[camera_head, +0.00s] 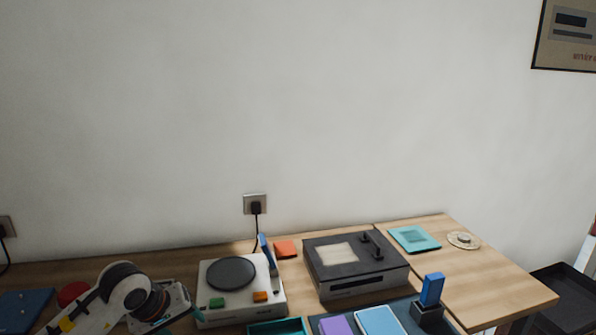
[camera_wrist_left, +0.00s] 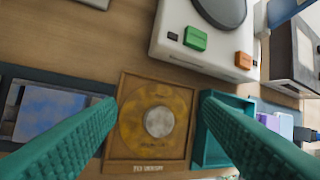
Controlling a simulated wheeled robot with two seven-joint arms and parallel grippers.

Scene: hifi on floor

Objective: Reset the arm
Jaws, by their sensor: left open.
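My left arm (camera_head: 128,286) comes in at the lower left of the head view, beside the white player. Its teal fingers fill the sides of the left wrist view, and the left gripper (camera_wrist_left: 158,99) is open with nothing gripped. Below and between the fingers lies a square brown case with a yellow disc (camera_wrist_left: 130,125) and a pale round centre. The fingers partly cover the things on both sides of it. My right gripper is in neither view.
A white player with a dark round top (camera_head: 231,273) and a dark grey deck (camera_head: 355,287) stand on the wooden table (camera_head: 483,277). A teal tray (camera_wrist_left: 213,150) sits right of the case. A blue block (camera_head: 431,289) stands upright in a dark holder. The right tabletop is mostly clear.

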